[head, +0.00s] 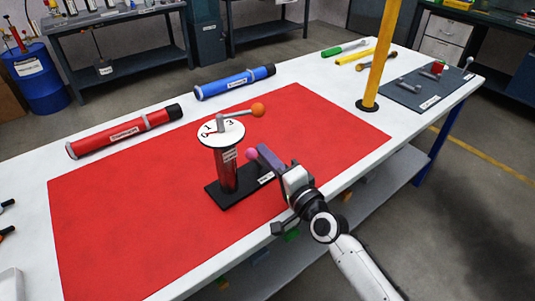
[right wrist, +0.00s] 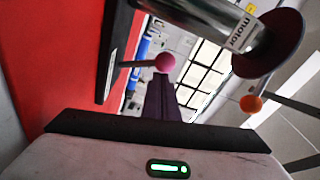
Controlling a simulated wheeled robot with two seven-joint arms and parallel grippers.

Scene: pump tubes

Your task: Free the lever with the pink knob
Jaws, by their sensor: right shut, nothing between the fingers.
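The pump (head: 228,171) is a red upright tube on a black base (head: 234,192), with a white dial (head: 221,133) on top. A lever with an orange knob (head: 258,110) lies across the dial; the orange knob also shows in the right wrist view (right wrist: 251,104). The pink knob (head: 251,154) is low beside the tube; in the right wrist view the pink knob (right wrist: 165,62) ends a short thin rod (right wrist: 133,64). My right gripper (head: 263,151) is shut and empty, its purple fingertips right at the pink knob; contact is unclear. My left gripper is out of view.
The pump stands on a red mat (head: 120,215) on a white table. A red tube (head: 125,131) and a blue tube (head: 235,82) lie behind it. A yellow post (head: 380,55) stands at the right. A dark board (head: 425,90) with small parts lies farther right. The mat's left part is clear.

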